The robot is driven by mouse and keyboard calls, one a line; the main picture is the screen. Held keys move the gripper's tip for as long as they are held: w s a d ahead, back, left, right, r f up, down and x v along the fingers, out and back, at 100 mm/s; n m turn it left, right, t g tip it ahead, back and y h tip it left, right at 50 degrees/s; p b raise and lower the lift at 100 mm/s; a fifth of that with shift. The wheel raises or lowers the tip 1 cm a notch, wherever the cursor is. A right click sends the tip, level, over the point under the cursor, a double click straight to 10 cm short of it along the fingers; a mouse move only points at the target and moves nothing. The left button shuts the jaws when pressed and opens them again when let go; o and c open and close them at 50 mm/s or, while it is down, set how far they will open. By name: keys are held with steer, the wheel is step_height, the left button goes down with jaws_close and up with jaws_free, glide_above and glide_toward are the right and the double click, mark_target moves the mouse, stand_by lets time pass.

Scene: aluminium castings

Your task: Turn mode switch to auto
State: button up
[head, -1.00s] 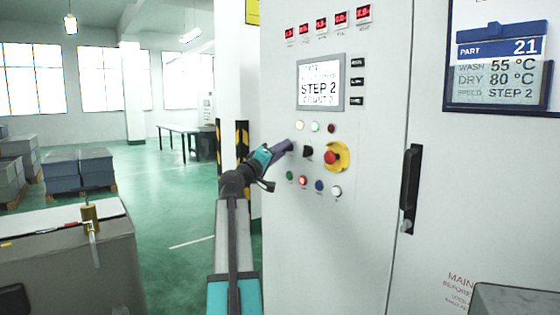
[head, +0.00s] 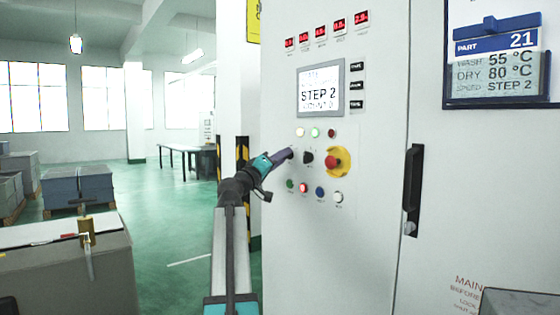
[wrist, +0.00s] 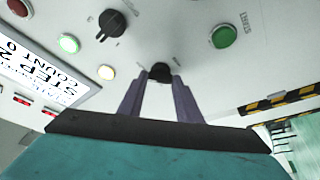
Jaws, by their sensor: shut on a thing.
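A white control cabinet (head: 375,235) stands in front of me with a row of controls at mid height. My gripper (head: 289,153) reaches its left side from the lower left. In the wrist view, the two purple fingers (wrist: 160,88) are shut on a small black rotary knob (wrist: 160,72), one finger on each side. The fingers hide most of this knob in the head view. A second black knob (head: 308,158) sits just to its right, and also shows in the wrist view (wrist: 113,22). The labels by both knobs are too small to read.
A red emergency stop on a yellow plate (head: 334,161) is right of the knobs. Lamps (head: 315,132) sit above, and green, red, blue and white buttons (head: 319,192) below. The screen (head: 319,89) reads STEP 2. A black door handle (head: 413,190) is further right.

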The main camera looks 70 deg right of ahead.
steer(key=shift+w, duration=0.1)
steer(key=o, duration=1)
steer(key=shift+o, duration=0.2)
steer(key=v, duration=1.3)
steer(key=shift+a+p, duration=0.35)
steer(key=shift+f, duration=0.15)
